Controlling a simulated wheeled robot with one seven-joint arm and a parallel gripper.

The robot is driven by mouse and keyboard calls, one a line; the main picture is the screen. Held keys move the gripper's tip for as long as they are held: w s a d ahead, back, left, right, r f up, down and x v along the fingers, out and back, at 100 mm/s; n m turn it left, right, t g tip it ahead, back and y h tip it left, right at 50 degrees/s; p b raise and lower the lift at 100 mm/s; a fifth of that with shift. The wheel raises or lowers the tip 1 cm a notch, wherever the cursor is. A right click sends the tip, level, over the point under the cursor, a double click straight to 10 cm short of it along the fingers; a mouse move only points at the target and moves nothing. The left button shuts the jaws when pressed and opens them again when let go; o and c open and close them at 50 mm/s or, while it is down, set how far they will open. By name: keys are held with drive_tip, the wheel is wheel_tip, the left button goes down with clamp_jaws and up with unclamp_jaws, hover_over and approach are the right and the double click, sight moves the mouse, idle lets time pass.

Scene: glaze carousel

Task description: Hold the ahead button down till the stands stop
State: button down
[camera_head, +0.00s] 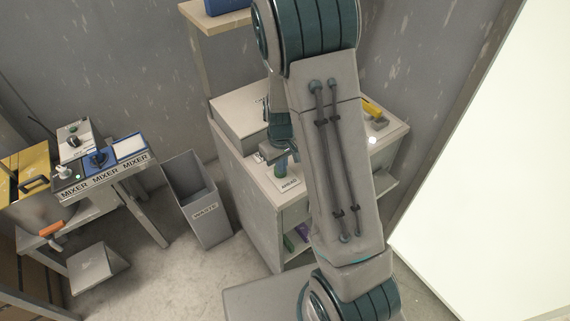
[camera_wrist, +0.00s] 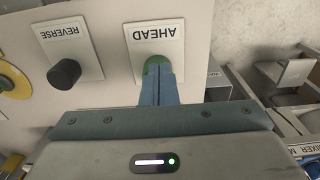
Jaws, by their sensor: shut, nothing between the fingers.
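The green ahead button (camera_wrist: 150,68) sits on a white plate (camera_wrist: 155,38) marked AHEAD, which reads upside down in the wrist view. My gripper (camera_wrist: 160,70) is shut and empty, its fingertips over the button and hiding much of it. They look to be touching it, but I cannot tell how far it is pressed. In the head view the AHEAD plate (camera_head: 290,185) lies on the cabinet top, with my gripper (camera_head: 281,158) above it. No turning stands can be made out.
A black REVERSE knob (camera_wrist: 64,73) sits beside the ahead button, with a yellow-ringed control (camera_wrist: 12,82) past it. In the head view a grey waste bin (camera_head: 205,212) stands left of the cabinet (camera_head: 240,195), and a mixer table (camera_head: 105,175) stands farther left.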

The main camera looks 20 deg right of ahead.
drive_tip(key=shift+s+a+f, duration=0.15)
drive_tip(key=shift+s+f, duration=0.25)
drive_tip(key=shift+f, duration=0.15)
idle(2.7)
drive_tip(key=shift+w+r+p, duration=0.25)
drive_tip(key=shift+r+p, duration=0.25)
drive_tip(key=shift+p, duration=0.05)
drive_tip(key=w+r+p, duration=0.2)
drive_tip(key=w+r, duration=0.1)
drive_tip(key=shift+w+p, duration=0.25)
drive_tip(key=shift+p, duration=0.1)
wheel_tip(320, 180, up, 11)
drive_tip(key=s, duration=0.3)
drive_tip(key=s+r+m+t, duration=0.1)
drive_tip(key=s+r, duration=0.3)
drive_tip(key=s, duration=0.3)
drive_tip(key=s+r+m+t, duration=0.1)
drive_tip(key=s+r+m, duration=0.1)
drive_tip(key=s+r, duration=0.2)
drive_tip(key=s, duration=0.3)
drive_tip(key=shift+d+r+m+t+b, duration=0.25)
drive_tip(key=shift+m+t+b, duration=0.05)
